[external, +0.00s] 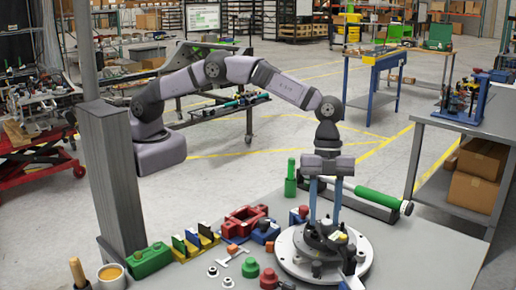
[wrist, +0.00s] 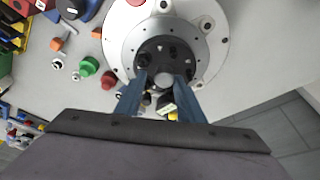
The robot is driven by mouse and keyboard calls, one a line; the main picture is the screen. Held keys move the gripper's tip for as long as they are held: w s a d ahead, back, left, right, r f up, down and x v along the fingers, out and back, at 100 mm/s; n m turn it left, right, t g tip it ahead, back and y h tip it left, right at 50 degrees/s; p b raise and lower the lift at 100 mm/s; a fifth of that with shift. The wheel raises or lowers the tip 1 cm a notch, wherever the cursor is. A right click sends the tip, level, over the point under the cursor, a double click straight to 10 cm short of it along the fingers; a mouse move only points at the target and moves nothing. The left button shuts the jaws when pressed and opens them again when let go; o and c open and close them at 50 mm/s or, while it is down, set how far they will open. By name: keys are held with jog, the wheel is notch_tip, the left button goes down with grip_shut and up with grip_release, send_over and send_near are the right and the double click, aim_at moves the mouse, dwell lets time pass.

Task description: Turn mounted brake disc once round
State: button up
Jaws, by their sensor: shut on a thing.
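The mounted brake disc (external: 292,262) is a silver ring with a raised dark hub (external: 322,240), lying flat on the table. The disc (wrist: 118,35) fills the top middle of the wrist view, with bolts around it and the dark hub (wrist: 170,50) at its centre. My gripper (external: 325,222) points straight down over the hub. Its two blue fingers (wrist: 162,82) stand at the hub's near edge, shut on a part of the disc's hub, with a small grey round piece between the tips. The exact contact is partly hidden.
A green knob (wrist: 89,66), a red knob (wrist: 109,80) and small nuts lie left of the disc. A red block (external: 245,220), coloured racks and a green case (external: 150,260) stand farther left. A green-handled tool (external: 378,200) lies behind. The table right of the disc is clear.

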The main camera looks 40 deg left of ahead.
jog(key=shift+f, duration=0.15)
jog(key=c, duration=0.5)
jog(key=shift+s, duration=0.1)
jog(key=shift+c, duration=0.2)
jog(key=shift+s+f, duration=0.1)
jog(key=shift+n+b, duration=0.45)
jog(key=shift+n, duration=0.35)
jog(key=shift+a+n+t+h+b, duration=0.1)
jog(key=shift+n+t+h+b, duration=0.25)
jog(key=shift+n, duration=1.25)
jog(key=shift+n+t, duration=0.35)
jog(key=shift+n, duration=0.75)
